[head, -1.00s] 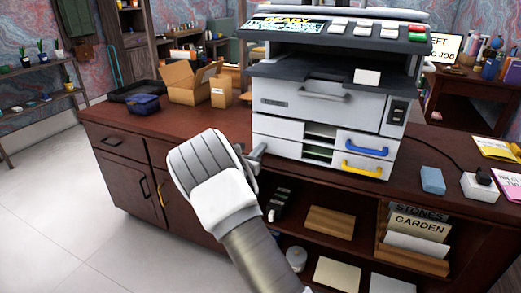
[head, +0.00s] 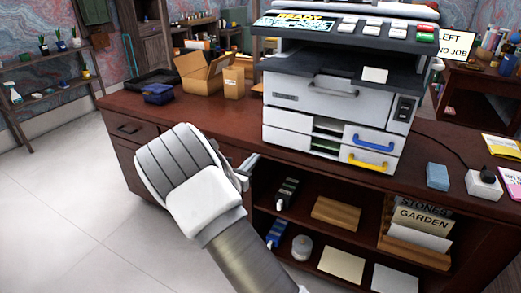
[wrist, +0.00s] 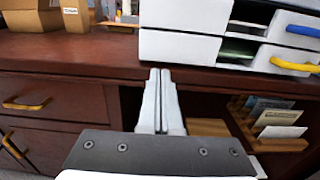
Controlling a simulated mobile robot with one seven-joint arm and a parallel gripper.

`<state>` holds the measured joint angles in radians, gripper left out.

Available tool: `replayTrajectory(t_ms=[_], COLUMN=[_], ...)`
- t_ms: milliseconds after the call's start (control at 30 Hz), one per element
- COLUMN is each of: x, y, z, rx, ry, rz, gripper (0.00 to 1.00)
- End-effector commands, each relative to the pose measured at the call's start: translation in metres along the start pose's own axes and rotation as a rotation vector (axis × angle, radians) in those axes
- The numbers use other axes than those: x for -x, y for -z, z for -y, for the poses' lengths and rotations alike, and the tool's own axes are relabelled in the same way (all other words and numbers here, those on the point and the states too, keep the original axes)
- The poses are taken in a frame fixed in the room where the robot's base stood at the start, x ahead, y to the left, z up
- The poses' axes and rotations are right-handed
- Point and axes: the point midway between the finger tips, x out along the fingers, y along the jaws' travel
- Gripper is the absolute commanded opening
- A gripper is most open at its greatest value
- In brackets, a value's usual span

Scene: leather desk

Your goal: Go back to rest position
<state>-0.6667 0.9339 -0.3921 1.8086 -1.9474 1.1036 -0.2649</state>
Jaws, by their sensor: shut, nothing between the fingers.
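My gripper (head: 247,168) is in front of the dark wooden desk (head: 225,118), left of the printer, in the head view. My own wrist hides part of it there. In the wrist view my gripper (wrist: 161,75) shows its two pale fingers side by side and touching, with nothing between them. The fingertips point toward the desk's front edge, below the printer (wrist: 182,57).
The printer (head: 310,92) has a blue-handled and a yellow-handled drawer. Open shelves below hold a wooden block (head: 336,212) and folders (head: 424,217). The floor at left is clear.

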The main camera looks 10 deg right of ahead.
Motion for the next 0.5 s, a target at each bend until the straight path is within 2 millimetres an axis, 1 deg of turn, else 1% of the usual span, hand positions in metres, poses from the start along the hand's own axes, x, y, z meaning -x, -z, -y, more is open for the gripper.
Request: replayTrajectory(t_ms=[33,133,167,233,267,367,400,467,500], x=[0.005,0.009,0.009,0.007,0.006,0.005,0.006,0.009,0.013], y=[-0.001,-0.003,-0.005,-0.014,-0.019,-0.038,-0.045,-0.056,-0.062], z=[0.000,0.003,0.007,0.020,0.028,0.063,0.078,0.102,0.117], rx=[0.001,-0.013,-0.024,-0.068,-0.096,-0.218,-0.274,-0.364,-0.424], ry=[-0.001,0.012,0.022,0.066,0.093,0.209,0.261,0.341,0.392], rz=[0.000,-0.004,-0.007,-0.022,-0.031,-0.075,-0.096,-0.126,-0.146], gripper=[0.00,0.00,0.00,0.00,0.00,0.00,0.00,0.00,0.00])
